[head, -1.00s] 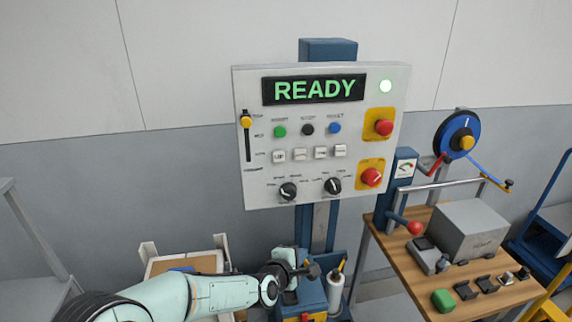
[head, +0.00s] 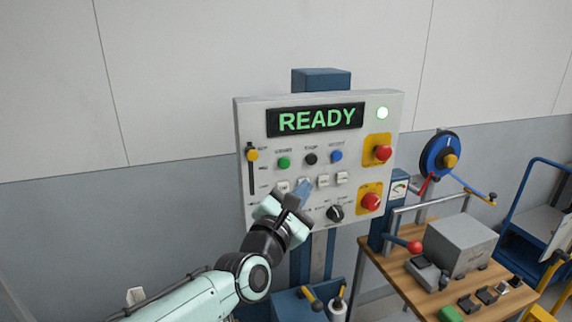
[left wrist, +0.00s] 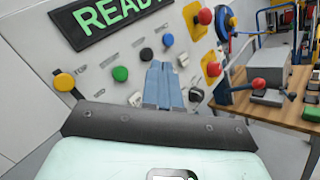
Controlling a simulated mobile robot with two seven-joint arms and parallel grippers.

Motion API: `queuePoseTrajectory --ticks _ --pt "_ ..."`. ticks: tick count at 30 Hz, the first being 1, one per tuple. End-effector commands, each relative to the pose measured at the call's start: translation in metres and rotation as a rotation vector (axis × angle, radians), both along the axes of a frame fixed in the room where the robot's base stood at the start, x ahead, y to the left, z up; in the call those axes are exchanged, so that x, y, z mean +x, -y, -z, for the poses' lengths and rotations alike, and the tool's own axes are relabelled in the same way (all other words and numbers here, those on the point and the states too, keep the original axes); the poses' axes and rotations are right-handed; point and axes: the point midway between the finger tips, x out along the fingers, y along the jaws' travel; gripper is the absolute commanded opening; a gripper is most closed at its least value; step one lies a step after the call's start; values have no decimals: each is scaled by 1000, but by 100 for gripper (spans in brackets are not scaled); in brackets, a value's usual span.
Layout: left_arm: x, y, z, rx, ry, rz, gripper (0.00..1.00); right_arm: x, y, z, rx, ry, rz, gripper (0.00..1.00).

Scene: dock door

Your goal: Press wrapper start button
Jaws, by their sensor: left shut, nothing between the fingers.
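The control panel (head: 245,110) is a white box on a blue post, with a display reading READY in green. Below it are a green button (head: 284,162), a black button (head: 310,158) and a blue button (head: 336,156); their labels are too small to read surely. My left gripper (head: 304,186) is shut and empty in front of the panel, below these buttons, covering part of the white key row and the left knob. In the left wrist view its fingers (left wrist: 161,68) point at the panel, with the green button (left wrist: 120,74) to their left. My right gripper is out of view.
Two red knobs on yellow plates, upper (head: 383,153) and lower (head: 370,202), sit on the panel's right. A yellow slider (head: 252,155) is at its left. A wooden bench (head: 400,265) with a grey box (head: 460,245) stands to the right.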

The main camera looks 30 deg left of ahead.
Motion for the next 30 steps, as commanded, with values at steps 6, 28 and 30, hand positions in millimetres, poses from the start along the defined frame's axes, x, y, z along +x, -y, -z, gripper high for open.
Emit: queuePoseTrajectory --ticks 6,28,30 --pt "1 -1 1 1 -1 -1 0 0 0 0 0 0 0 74" --pt "53 -61 2 2 -1 1 0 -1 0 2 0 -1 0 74" --pt "55 -64 2 2 -2 1 0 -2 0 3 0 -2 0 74"
